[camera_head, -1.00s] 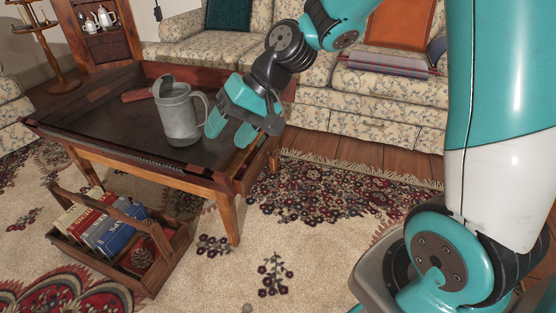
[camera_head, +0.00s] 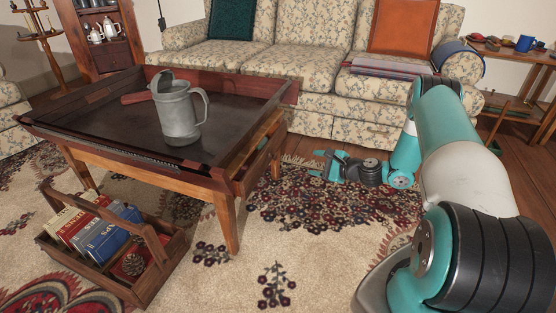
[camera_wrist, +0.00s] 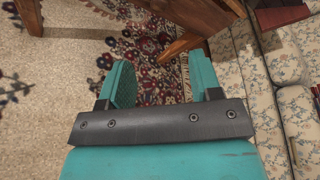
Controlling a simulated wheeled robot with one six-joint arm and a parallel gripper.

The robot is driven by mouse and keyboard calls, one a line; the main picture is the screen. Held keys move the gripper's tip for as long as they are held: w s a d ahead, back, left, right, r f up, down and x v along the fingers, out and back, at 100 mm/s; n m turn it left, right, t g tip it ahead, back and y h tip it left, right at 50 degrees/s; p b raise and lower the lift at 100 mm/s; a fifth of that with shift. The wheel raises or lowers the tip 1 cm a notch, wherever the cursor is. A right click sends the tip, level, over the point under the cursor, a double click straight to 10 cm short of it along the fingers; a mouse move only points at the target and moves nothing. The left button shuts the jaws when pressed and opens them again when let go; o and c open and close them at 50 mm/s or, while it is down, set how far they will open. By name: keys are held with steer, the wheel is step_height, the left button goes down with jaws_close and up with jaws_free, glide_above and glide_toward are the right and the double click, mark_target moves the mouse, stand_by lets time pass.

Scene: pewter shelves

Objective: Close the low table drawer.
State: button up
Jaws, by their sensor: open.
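The low table (camera_head: 100,152) is dark wood with a raised rim and lighter legs. Its drawer (camera_head: 262,160) is in the right-hand end and appears pulled out somewhat, with a pale inner edge showing below the tabletop. How far it is out is hard to tell. My gripper (camera_head: 322,166) is low over the rug, to the right of the drawer and apart from it. In the wrist view my gripper (camera_wrist: 160,82) is open and empty, with rug between the fingers. Brown table wood (camera_wrist: 200,18) shows beyond the fingertips.
A grey metal tankard (camera_head: 180,118) stands on the tabletop. A wooden carrier (camera_head: 165,275) with books is on the rug in front. A floral sofa (camera_head: 290,70) stands close behind my gripper. The rug (camera_head: 310,240) right of the table is clear.

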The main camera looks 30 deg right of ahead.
mark_target(277, 156)
steer(key=b+x, duration=0.7)
steer(key=x, duration=0.8)
steer(key=shift+w+a+f, duration=0.15)
steer(key=shift+w+a, duration=0.25)
steer(key=shift+w, duration=0.45)
steer(key=shift+c, duration=0.4)
jaws_close()
steer(key=shift+w, duration=0.1)
